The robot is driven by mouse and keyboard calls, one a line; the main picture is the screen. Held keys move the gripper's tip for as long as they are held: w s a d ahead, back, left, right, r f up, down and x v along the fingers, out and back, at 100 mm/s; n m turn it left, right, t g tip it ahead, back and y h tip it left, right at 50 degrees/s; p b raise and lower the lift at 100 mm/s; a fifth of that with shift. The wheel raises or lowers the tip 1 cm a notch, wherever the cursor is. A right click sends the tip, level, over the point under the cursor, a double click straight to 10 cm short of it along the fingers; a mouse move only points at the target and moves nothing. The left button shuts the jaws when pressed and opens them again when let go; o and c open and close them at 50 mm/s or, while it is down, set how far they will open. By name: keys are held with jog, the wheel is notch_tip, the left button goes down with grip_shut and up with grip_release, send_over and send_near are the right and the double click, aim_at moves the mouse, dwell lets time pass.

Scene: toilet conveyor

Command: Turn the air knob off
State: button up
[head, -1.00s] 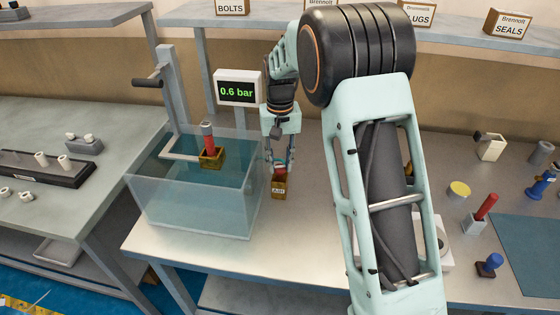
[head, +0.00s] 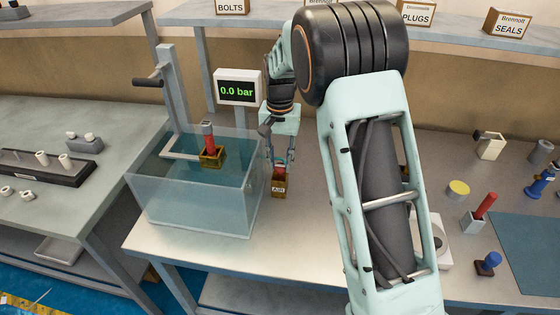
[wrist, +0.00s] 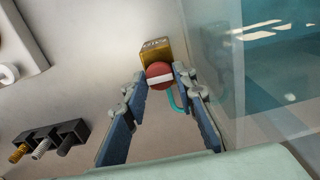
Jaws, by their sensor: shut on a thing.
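The air knob is a round red knob (wrist: 153,71) with a white bar across its face, on a brass-coloured block (wrist: 157,46). In the head view the block, labelled AIR (head: 279,189), stands on the bench just right of the water tank. My gripper (head: 279,162) reaches down onto the knob from above. In the wrist view its two blue fingers (wrist: 159,74) are on either side of the knob, shut on it. The fingers hide much of the knob in the head view. The pressure display (head: 238,91) reads 0.0 bar.
The clear water tank (head: 190,205) stands close to the left of my gripper, with a red-topped brass part (head: 211,155) at it. A red-handled part (head: 482,210) and blue parts stand at the right. A small rack (wrist: 48,145) lies on the bench in the wrist view.

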jog(key=o, duration=1.2)
jog(key=shift+c, duration=0.2)
